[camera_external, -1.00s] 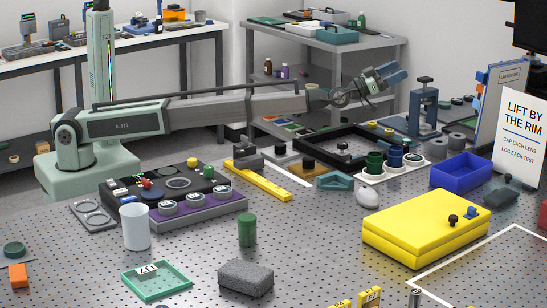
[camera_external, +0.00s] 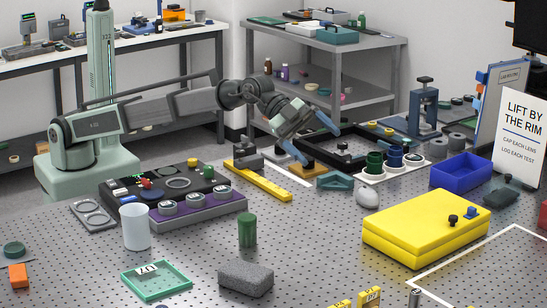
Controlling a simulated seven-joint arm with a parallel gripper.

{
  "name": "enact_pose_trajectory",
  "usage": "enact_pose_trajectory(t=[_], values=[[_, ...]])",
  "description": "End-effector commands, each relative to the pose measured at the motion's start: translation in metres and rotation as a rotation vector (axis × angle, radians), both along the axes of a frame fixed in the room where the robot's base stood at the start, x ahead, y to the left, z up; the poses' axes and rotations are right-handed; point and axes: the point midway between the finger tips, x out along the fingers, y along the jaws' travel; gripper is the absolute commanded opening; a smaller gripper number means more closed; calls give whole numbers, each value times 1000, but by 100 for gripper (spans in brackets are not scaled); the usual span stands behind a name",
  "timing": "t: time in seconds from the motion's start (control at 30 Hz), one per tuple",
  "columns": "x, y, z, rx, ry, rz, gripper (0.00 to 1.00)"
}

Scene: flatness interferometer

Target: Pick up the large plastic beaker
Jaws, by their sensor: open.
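The large plastic beaker (camera_external: 136,228) is a white, upright cylinder on the perforated table at the front left. It stands just left of the purple-sided lens tray. My gripper (camera_external: 317,146) is open, its blue fingers spread apart. It hangs above the back middle of the table, far to the right of and behind the beaker. Nothing shows between the fingers. The beaker's inside cannot be made out.
The dark control box and purple lens tray (camera_external: 205,210) lie right of the beaker; a grey plate with round holes (camera_external: 93,214) lies left. A green cylinder (camera_external: 247,230), green tray (camera_external: 156,292), grey block (camera_external: 246,277) and yellow case (camera_external: 425,232) stand around. Bare table lies between them.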

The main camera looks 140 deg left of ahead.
Motion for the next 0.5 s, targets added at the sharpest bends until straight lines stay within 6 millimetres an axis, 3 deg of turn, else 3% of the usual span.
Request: enact_pose_trajectory(t=[0.03,0.2,0.37,0.5], values=[[-5,-37,-9,17,75,-57,100],[-34,-142,-37,86,346,-251,100],[-80,-231,-56,157,592,-445,100],[-131,-296,-64,219,795,-614,100]])
